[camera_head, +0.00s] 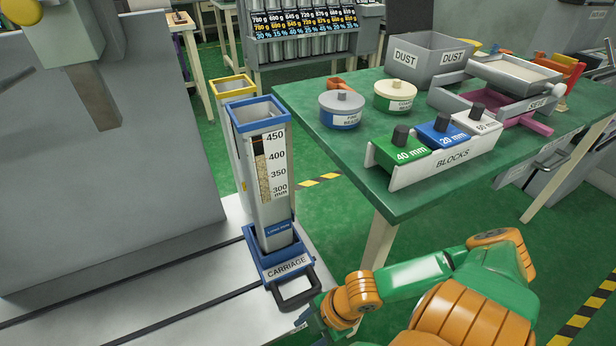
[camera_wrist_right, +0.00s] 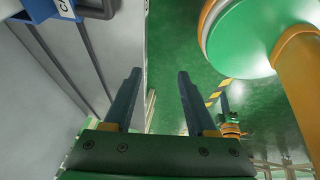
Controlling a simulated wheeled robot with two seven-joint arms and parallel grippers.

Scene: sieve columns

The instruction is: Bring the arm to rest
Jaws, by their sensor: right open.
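My right arm, green and orange, reaches in from the lower right in the head view. In the right wrist view my right gripper (camera_wrist_right: 156,92) is open, with nothing between its two dark fingers and green floor beyond them. In the head view the black handle of the blue carriage (camera_head: 284,262) is close to the wrist of this arm; the fingers themselves are hard to make out there. A corner of the carriage also shows at the top left of the wrist view (camera_wrist_right: 42,8).
A green table (camera_head: 345,160) holds a blocks rack (camera_head: 450,158), two round lidded tins, a dust box (camera_head: 428,62) and a sieve tray. Green floor lies between.

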